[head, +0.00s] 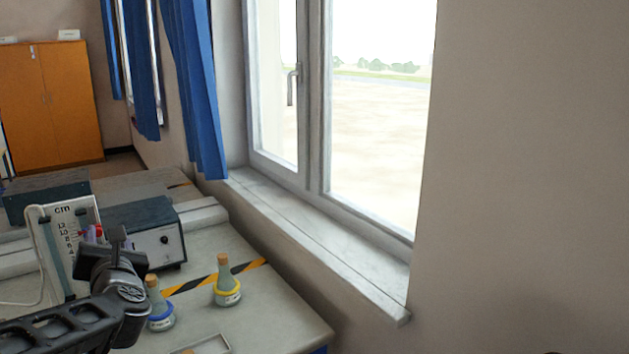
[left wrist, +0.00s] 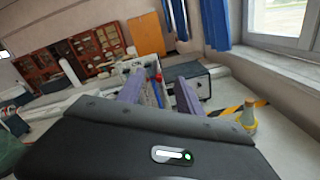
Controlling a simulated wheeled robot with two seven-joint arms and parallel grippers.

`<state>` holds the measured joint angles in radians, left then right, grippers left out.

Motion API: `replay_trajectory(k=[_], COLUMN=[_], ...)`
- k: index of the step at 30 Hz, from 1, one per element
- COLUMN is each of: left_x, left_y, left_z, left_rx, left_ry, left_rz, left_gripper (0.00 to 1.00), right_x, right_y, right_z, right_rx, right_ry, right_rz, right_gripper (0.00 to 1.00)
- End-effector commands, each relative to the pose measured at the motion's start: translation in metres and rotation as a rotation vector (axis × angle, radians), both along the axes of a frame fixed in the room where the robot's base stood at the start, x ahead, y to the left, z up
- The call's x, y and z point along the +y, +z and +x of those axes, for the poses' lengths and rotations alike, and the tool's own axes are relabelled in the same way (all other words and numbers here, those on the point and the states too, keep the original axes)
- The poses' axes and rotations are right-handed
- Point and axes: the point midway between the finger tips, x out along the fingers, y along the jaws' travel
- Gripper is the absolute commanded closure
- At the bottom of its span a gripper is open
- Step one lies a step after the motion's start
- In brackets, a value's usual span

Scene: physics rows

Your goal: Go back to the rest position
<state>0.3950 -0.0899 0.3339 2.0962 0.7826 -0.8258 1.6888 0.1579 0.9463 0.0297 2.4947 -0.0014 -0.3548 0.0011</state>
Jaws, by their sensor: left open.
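My left gripper (head: 116,246) is at the lower left of the head view, above the bench and in front of a grey instrument box (head: 158,243). In the left wrist view its two purple fingers (left wrist: 158,92) stand apart, with nothing held between them. Behind the fingers in that view are a white panel and a red item. A flask with a yellow ring (head: 226,284) and a flask with a blue ring (head: 160,308) stand upright on the bench, right of my gripper. My right gripper is in neither view.
A white panel marked "cm" (head: 57,230) stands close to the left of my gripper. Black-yellow tape (head: 190,284) crosses the bench (head: 268,308). A shallow tray (head: 212,344) lies at the front. The window sill (head: 310,240) and wall bound the right side.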

Motion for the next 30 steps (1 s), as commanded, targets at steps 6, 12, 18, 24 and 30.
replay_trajectory(k=[6, 12, 18, 24, 30], left_x=[-0.019, -0.063, -0.135, -0.208, -0.277], left_y=[-0.028, -0.128, -0.275, -0.406, -0.519], left_z=[0.012, 0.03, 0.019, -0.034, -0.127], left_rx=[0.246, 0.609, 0.914, 1.026, 0.978], left_ry=[-0.106, -0.346, -0.74, -1.167, -1.625], left_rz=[0.294, 0.695, 1.133, 1.48, 1.721], left_gripper=[0.57, 0.57, 0.57, 0.57, 0.57], right_x=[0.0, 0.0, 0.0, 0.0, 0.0], right_y=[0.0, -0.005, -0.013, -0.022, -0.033], right_z=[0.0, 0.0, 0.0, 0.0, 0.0], right_rx=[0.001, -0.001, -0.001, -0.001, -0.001], right_ry=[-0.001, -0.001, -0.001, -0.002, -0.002], right_rz=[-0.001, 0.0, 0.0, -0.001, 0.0], right_gripper=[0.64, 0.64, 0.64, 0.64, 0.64])
